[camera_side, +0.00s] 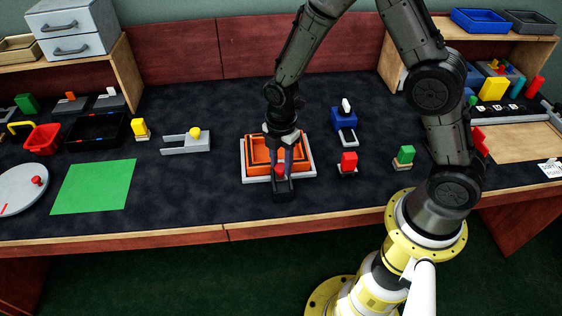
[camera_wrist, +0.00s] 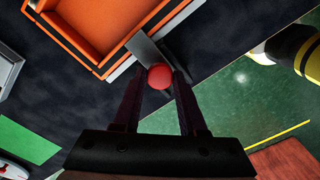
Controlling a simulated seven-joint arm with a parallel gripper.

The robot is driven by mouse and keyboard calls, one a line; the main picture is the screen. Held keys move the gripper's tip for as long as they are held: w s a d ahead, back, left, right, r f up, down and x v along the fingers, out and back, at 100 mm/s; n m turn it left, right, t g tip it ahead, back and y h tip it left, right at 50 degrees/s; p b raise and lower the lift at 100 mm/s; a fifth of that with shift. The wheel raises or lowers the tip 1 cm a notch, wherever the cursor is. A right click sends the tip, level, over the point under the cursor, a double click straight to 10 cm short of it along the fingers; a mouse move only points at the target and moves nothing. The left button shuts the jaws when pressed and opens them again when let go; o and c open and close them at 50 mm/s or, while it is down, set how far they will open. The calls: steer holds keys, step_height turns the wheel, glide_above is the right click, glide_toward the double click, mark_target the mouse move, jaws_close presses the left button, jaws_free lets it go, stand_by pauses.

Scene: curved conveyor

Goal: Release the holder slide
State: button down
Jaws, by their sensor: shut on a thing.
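A dark grey slide (camera_side: 284,189) with a red knob (camera_side: 281,169) sits at the front edge of a light grey base (camera_side: 248,172). An orange tray (camera_side: 255,150) rests on this base. My gripper (camera_side: 281,161) points down over the front of the tray and is shut on the red knob. In the wrist view, the red knob (camera_wrist: 160,76) sits between the two fingertips, with the grey slide plate (camera_wrist: 147,48) just beyond it and the orange tray (camera_wrist: 95,62) at upper left. The fingers partly hide the knob and the tray's front wall in the side view.
A grey fork-shaped piece (camera_side: 175,145) and a green mat (camera_side: 95,187) lie to the left. The dark tabletop between is clear.

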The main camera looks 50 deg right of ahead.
stand_by(0.8)
steer(key=shift+s+a, duration=1.25)
steer(key=shift+c, duration=2.2)
jaws_free()
step_height(320, 180, up, 14)
